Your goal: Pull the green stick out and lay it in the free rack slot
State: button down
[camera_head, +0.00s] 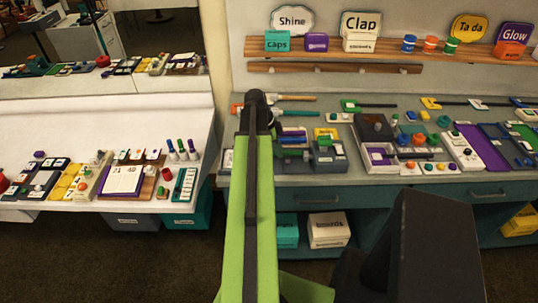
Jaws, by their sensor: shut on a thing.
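My lime-green and dark arm rises through the middle of the view and reaches the left part of the workbench (346,178). My gripper cannot be made out; the arm hides the place beyond its end. A slim stick with a green end (350,104) and a dark shaft lies towards the back of the bench, right of the arm. I cannot tell whether it is the task's green stick. No rack with a free slot can be picked out for certain among the small, crowded pieces.
A grey box-like piece (329,158) stands just right of the arm. A purple tray (487,150) lies farther right. Signs and small boxes line the shelf (380,52) above. A white table (60,210) with small props stands at left, with dark floor between it and the bench.

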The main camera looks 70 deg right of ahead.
jog(key=shift+r+p, duration=2.15)
jog(key=shift+r, duration=0.25)
notch_tip(320, 180, up, 8)
jog(key=p, duration=0.8)
jog(key=b, duration=0.8)
send_over(284, 152)
jog(key=w, duration=0.2)
jog(key=f, duration=0.8)
jog(key=shift+a+f, duration=0.2)
jog(key=shift+a, duration=0.05)
jog(key=shift+r, duration=0.15)
jog(key=shift+s+d, duration=0.1)
jog(key=shift+s, duration=0.05)
jog(key=shift+r, duration=0.15)
notch_tip(284, 152, up, 7)
jog(key=p, duration=0.7)
